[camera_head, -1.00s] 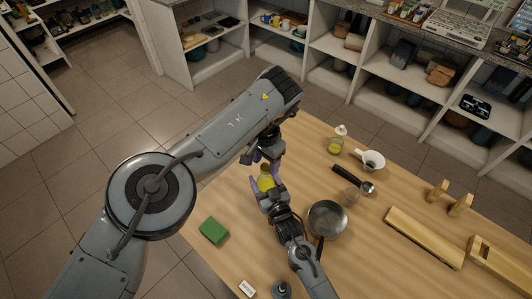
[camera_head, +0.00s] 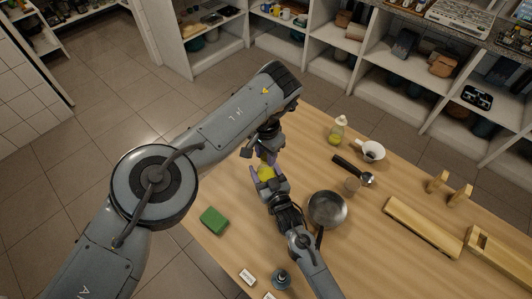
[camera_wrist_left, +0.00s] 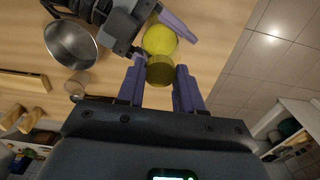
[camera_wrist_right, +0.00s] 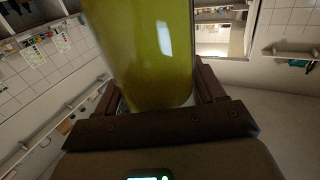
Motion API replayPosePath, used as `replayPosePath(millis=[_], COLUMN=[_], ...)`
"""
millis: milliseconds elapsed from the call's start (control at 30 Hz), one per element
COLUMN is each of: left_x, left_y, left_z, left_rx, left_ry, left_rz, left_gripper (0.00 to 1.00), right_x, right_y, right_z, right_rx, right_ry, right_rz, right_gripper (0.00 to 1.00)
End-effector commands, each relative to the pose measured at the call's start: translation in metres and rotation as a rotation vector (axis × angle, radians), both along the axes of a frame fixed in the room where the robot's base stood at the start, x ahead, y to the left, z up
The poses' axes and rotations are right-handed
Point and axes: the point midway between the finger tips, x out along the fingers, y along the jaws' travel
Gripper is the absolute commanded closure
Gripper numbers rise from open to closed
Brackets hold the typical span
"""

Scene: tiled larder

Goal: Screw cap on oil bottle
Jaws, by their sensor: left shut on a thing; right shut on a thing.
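The oil bottle, with yellow-green oil, is in my right gripper. It shows between both grippers in the head view (camera_head: 266,173), end-on in the left wrist view (camera_wrist_left: 160,39), and large in the right wrist view (camera_wrist_right: 150,50). My right gripper (camera_head: 268,181) is shut on its body. A dark yellow round cap (camera_wrist_left: 160,71) sits between the fingers of my left gripper (camera_wrist_left: 160,84), which is shut on it. In the head view my left gripper (camera_head: 266,158) is just above the bottle. The cap lines up with the bottle top; whether the threads engage is hidden.
On the table stand a second bottle with yellow liquid (camera_head: 337,133), a white cup (camera_head: 371,151), a dark-handled tool (camera_head: 352,169), a pan (camera_head: 327,209), a green sponge (camera_head: 214,220) and wooden pieces (camera_head: 423,227). The table edge runs close by the sponge.

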Motion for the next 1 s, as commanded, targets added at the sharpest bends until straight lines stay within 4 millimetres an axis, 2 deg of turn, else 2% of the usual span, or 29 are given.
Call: replayPosePath(millis=[133,267,767,1000], left_x=[-0.0002,-0.0001,0.0001,0.0000], left_y=[0.0003,0.0006,0.0004,0.0007], left_z=[0.0000,-0.0002,-0.0005,-0.0008], left_rx=[0.001,0.001,0.002,0.003], left_ry=[0.001,0.001,0.000,0.002], left_rz=[-0.151,-0.435,-1.678,-2.321], left_gripper=[1.00,1.00,1.00,1.00], right_x=[-0.0001,-0.0001,0.0000,0.0000], right_y=[-0.0001,-0.0001,-0.0002,-0.0002], right_z=[-0.0003,-0.0003,-0.0003,-0.0003], right_rx=[0.000,0.000,0.000,0.000], right_ry=[0.001,0.001,0.001,0.001], right_rz=[0.000,0.000,0.000,0.000], right_gripper=[1.00,1.00,1.00,1.00])
